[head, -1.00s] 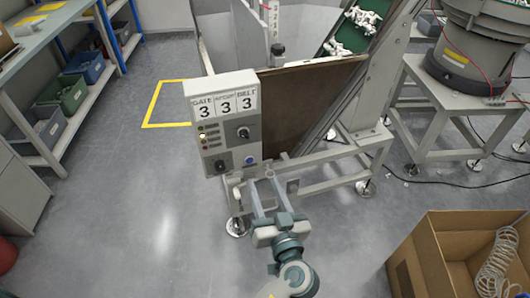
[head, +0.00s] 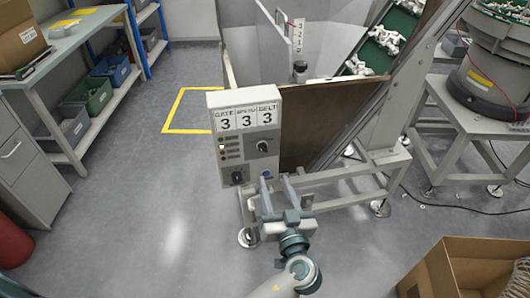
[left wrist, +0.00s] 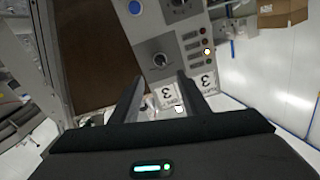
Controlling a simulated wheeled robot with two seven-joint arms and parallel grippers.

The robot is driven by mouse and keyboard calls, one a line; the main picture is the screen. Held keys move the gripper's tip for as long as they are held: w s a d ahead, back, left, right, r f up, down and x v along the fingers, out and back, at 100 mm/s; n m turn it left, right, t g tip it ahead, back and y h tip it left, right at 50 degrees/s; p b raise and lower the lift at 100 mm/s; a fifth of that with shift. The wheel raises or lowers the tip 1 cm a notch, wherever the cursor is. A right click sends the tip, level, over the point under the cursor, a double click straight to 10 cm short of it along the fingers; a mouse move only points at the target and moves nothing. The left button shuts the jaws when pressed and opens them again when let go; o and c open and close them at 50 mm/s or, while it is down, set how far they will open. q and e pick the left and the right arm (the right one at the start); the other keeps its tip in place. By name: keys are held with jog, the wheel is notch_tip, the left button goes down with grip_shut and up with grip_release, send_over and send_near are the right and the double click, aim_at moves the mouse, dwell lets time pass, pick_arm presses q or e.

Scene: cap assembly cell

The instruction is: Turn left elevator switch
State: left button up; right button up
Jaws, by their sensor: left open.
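The grey control box (head: 246,136) stands in front of the hopper, with three number cards all reading 3. It carries an upper right black knob (head: 263,146), a lower left black knob (head: 238,177) and a blue button. No readable label shows which knob is the elevator switch. My left gripper (head: 275,182) is open and empty, at the box's lower right corner in the head view. In the left wrist view, the upper right knob (left wrist: 161,61) lies just beyond the gap between the open fingers (left wrist: 160,80). Contact cannot be told. My right gripper is not in view.
A brown plate and metal frame stand right of the box. A cardboard box (head: 465,265) is on the floor at lower right. A shelf bench (head: 80,60) with bins stands at left. The floor between bench and control box is clear.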

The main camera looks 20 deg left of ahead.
aim_at(264, 151)
pick_arm(q)
jog(key=p+x, duration=0.2)
jog(key=x, duration=1)
jog(key=shift+w+a+p, duration=0.15)
jog(key=shift+p, duration=0.15)
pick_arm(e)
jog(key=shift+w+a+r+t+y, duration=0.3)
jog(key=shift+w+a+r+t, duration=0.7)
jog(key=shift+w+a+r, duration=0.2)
pick_arm(q)
jog(key=c, duration=1)
